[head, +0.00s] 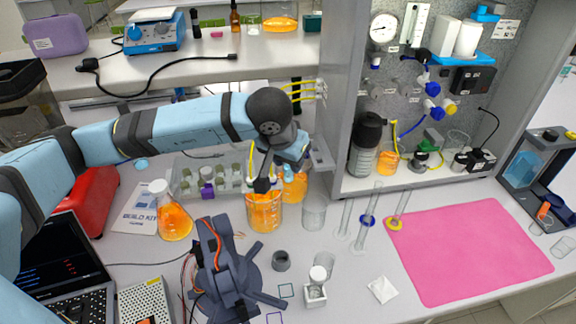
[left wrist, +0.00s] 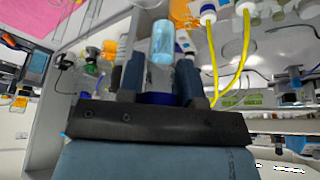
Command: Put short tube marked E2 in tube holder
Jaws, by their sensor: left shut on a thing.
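My left gripper (head: 274,183) points down over the back middle of the bench, above the orange beakers. In the left wrist view its two dark fingers (left wrist: 160,76) are shut on a pale blue translucent tube (left wrist: 162,42). No E2 mark can be read on it. A rack with several capped vials (head: 172,188) lies left of the gripper. My right gripper is not in view.
An orange beaker (head: 264,213) and an orange flask (head: 173,220) stand near the gripper. A dark desktop arm (head: 222,265) stands in front. Ringed glass cylinders (head: 367,216) stand to the right. A grey cabinet wall (head: 343,100) rises behind.

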